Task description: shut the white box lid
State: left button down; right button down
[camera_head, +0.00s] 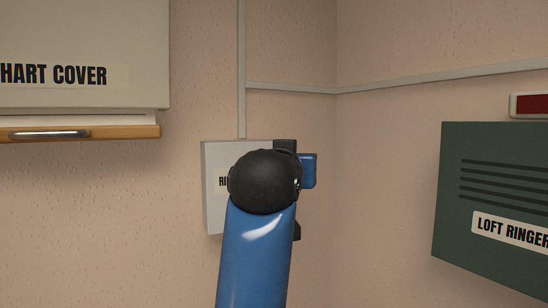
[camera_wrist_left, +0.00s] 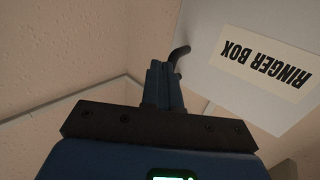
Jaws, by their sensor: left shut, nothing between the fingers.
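The white box (camera_head: 212,160) is on the wall in the middle of the head view, its right part and most of its label hidden behind my left arm. In the left wrist view its pale front face (camera_wrist_left: 208,70) fills the upper right, with an upside-down "RINGER BOX" label. I cannot tell how far the lid stands open. My left gripper (camera_wrist_left: 166,72) is shut and empty, its fingers close to the box's face. A dark curved hook (camera_wrist_left: 180,53) shows by the fingertips; whether they touch it is unclear. In the head view the fingers are mostly hidden.
A chart cover (camera_head: 80,35) with a wooden ledge (camera_head: 120,132) hangs at upper left. A dark green loft ringer (camera_head: 450,190) is on the right wall, below a red-fronted piece (camera_head: 533,104). Pale conduit (camera_head: 241,70) runs above the box. Bare wall lies between them.

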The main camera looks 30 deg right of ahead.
pick_arm(q)
jog(key=shift+p+x, duration=0.4)
jog(key=shift+x, duration=0.75)
jog(key=shift+s+d+r, duration=0.1)
jog(key=shift+s, duration=0.1)
